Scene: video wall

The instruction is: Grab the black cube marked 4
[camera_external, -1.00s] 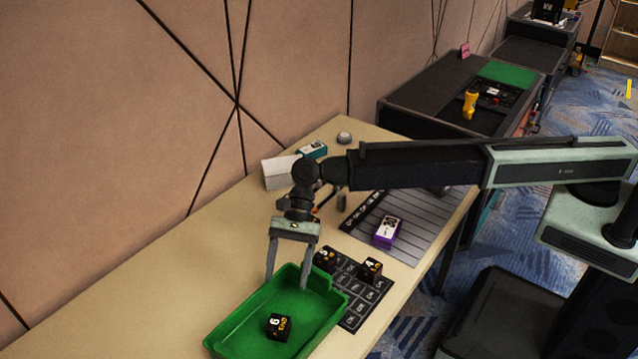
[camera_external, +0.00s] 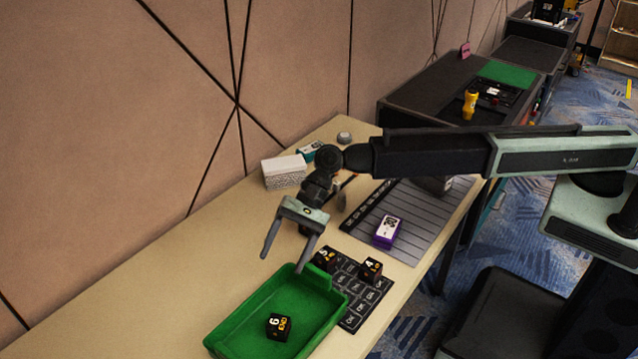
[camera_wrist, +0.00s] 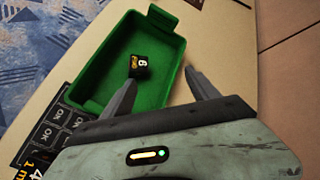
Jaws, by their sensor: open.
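The black cube marked 4 (camera_external: 371,270) sits on the right part of a black grid mat (camera_external: 352,318). In the wrist view, part of a black face with a 4 (camera_wrist: 36,168) shows at the lower left edge, cut off by the frame. My gripper (camera_external: 283,262) is open and empty, tilted above the far end of the green tray and left of the cube. In the wrist view its fingers (camera_wrist: 160,79) stand apart over the tray.
A green tray (camera_external: 222,330) holds a black cube marked 6 (camera_external: 279,326). Another black numbered cube (camera_external: 325,260) sits left of the 4 cube, near the tray. A purple box (camera_external: 387,231) and white box (camera_external: 284,172) stand farther back. The table's left side is clear.

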